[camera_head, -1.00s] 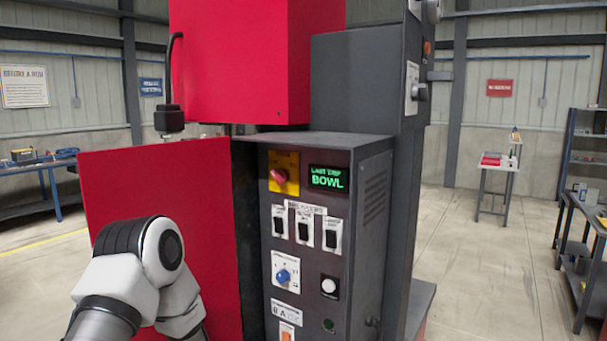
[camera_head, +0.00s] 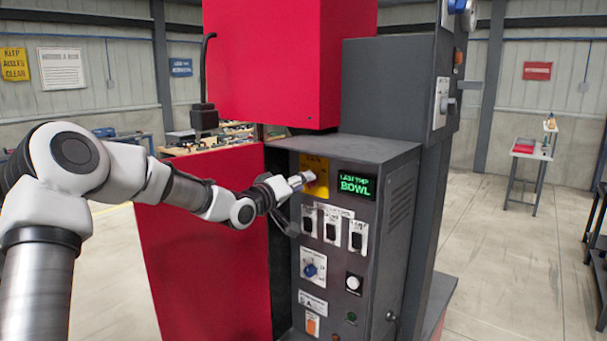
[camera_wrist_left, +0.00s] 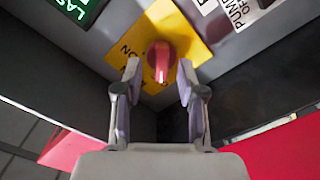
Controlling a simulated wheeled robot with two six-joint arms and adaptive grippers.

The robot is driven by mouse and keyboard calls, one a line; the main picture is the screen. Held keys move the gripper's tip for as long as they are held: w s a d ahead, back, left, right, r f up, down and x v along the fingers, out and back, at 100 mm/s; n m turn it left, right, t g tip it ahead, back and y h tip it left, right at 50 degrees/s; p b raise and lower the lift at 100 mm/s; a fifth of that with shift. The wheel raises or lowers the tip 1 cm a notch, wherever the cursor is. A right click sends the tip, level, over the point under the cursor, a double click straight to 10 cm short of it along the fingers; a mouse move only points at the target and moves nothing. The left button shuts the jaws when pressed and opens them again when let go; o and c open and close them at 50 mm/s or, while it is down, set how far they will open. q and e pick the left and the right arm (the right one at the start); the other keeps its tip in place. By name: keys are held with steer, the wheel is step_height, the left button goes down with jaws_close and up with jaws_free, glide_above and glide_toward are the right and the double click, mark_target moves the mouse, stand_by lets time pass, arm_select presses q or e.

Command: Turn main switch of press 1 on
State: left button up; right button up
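The main switch is a red rotary knob (camera_wrist_left: 161,58) on a yellow plate (camera_wrist_left: 182,38) in the left wrist view. In the head view the yellow plate (camera_head: 321,187) is at the upper left of the grey control panel, and my gripper mostly hides the knob. My left gripper (camera_head: 306,178) is at the knob. In the left wrist view its two fingers (camera_wrist_left: 158,80) are open, one on each side of the knob, with a gap to it on both sides. My right gripper is not in view.
A green-lit display (camera_head: 356,184) reading "LAST TRIP BOWL" is right of the switch. Below are several black switches (camera_head: 331,229), a blue knob (camera_head: 310,270) and a white button (camera_head: 353,283). A red panel (camera_head: 208,245) stands left of the cabinet.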

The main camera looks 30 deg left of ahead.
arm_select(q)
steer(key=shift+w, duration=0.35)
steer(key=shift+w+a+f, duration=0.1)
steer(key=shift+w+f, duration=0.05)
steer(key=shift+c, duration=0.3)
jaws_close()
steer(key=shift+d+m+b, duration=0.15)
steer(key=shift+m+b, duration=3.2)
steer(key=shift+m, duration=1.15)
steer(key=shift+d+m+b, duration=0.1)
steer(key=shift+m+b, duration=3.25)
steer(key=shift+m, duration=1.15)
